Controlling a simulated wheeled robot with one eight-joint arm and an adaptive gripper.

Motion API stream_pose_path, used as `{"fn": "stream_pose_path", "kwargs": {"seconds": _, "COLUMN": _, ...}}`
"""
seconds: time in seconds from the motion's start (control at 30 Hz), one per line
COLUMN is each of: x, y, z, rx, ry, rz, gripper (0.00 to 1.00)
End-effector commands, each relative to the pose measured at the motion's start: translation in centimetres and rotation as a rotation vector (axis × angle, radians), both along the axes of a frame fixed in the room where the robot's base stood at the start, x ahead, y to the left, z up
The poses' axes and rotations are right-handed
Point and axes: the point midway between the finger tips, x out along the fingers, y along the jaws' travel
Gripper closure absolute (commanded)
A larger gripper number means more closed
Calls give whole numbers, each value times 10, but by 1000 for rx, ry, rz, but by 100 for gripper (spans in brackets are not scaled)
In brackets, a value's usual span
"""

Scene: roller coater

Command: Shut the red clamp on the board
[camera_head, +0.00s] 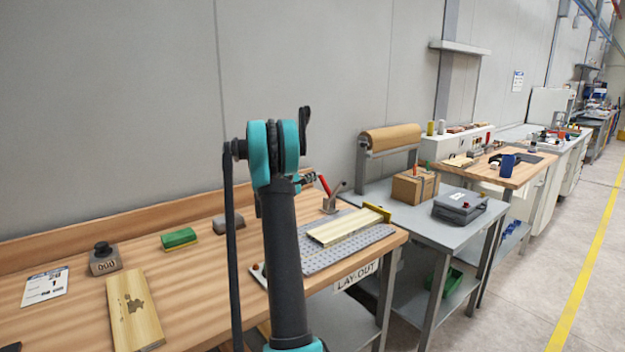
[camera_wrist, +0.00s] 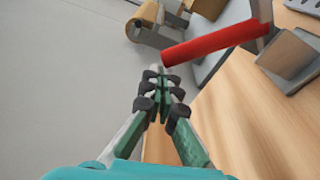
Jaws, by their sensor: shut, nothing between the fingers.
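The red clamp's handle (camera_head: 325,186) sticks up, leaning left, from its grey metal body (camera_head: 331,203), behind the pale board (camera_head: 348,227). The board lies on a grey perforated plate on the wooden bench. My gripper (camera_head: 310,178) is shut and empty, beside the top of the handle and partly hidden by my arm. In the wrist view, the red handle (camera_wrist: 215,43) runs from the upper right to just beyond my shut fingertips (camera_wrist: 160,78). I cannot tell whether they touch it. The clamp's metal body (camera_wrist: 291,58) is at the right.
A yellow-ended stop (camera_head: 377,212) stands at the board's right end. A green block (camera_head: 179,238), a grey block (camera_head: 228,224) and a knobbed weight (camera_head: 104,260) sit on the bench to the left. A second board (camera_head: 134,308) lies in front. A grey wall rises behind.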

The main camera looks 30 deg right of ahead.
Motion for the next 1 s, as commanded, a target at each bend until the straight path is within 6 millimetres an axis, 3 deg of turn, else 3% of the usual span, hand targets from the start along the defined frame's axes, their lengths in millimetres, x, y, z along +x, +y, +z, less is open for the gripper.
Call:
{"fn": "stream_pose_path", "kwargs": {"seconds": 0.53, "x": -48, "y": -4, "z": 26, "rx": 36, "ry": -467, "rz": -2, "gripper": 100}}
{"fn": "stream_pose_path", "kwargs": {"seconds": 1.0, "x": -88, "y": -7, "z": 29, "rx": 65, "ry": -823, "rz": -1, "gripper": 100}}
